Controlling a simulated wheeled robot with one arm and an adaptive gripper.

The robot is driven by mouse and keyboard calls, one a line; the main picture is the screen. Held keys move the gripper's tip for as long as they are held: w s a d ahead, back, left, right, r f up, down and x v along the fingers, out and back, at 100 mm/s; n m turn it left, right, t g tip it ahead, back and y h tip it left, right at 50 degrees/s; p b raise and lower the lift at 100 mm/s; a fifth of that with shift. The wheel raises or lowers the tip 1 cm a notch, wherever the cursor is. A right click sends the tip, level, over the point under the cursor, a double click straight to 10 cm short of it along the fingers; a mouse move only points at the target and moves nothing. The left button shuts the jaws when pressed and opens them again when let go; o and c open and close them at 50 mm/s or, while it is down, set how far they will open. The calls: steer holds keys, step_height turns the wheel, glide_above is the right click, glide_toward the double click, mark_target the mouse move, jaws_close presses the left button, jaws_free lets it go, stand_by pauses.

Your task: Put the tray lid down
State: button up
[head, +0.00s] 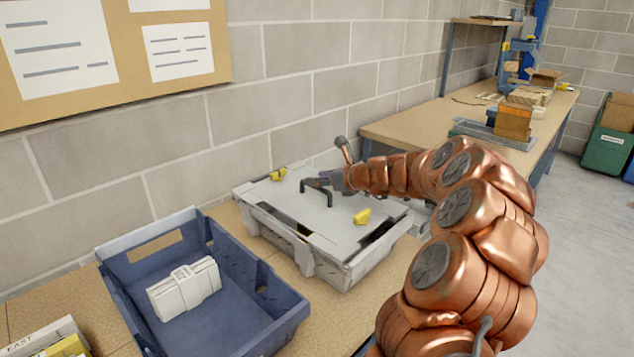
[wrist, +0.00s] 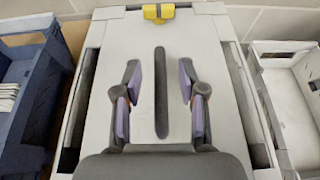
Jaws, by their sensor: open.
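The tray lid (head: 325,222) is a flat light-grey panel lying on top of the grey tray (head: 340,272). It has a dark bar handle (head: 305,186) in its middle and yellow clips (head: 362,216) near its ends. Dark gaps show along two sides between lid and tray rim. In the wrist view, the lid (wrist: 205,40) fills the middle, and its handle (wrist: 160,110) runs lengthwise between the fingers. My gripper (wrist: 159,72) is open, with one finger on each side of the handle and clear space to both. In the head view, my gripper (head: 330,180) is at the handle.
A blue bin (head: 270,325) holding a white package (head: 184,288) stands left of the tray. A pale open container (wrist: 290,110) is close on the right in the wrist view. A brick wall (head: 300,70) rises behind. Another bench (head: 420,128) stands further back.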

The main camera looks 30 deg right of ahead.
steer(key=v, duration=1)
steer(key=shift+s, duration=0.3)
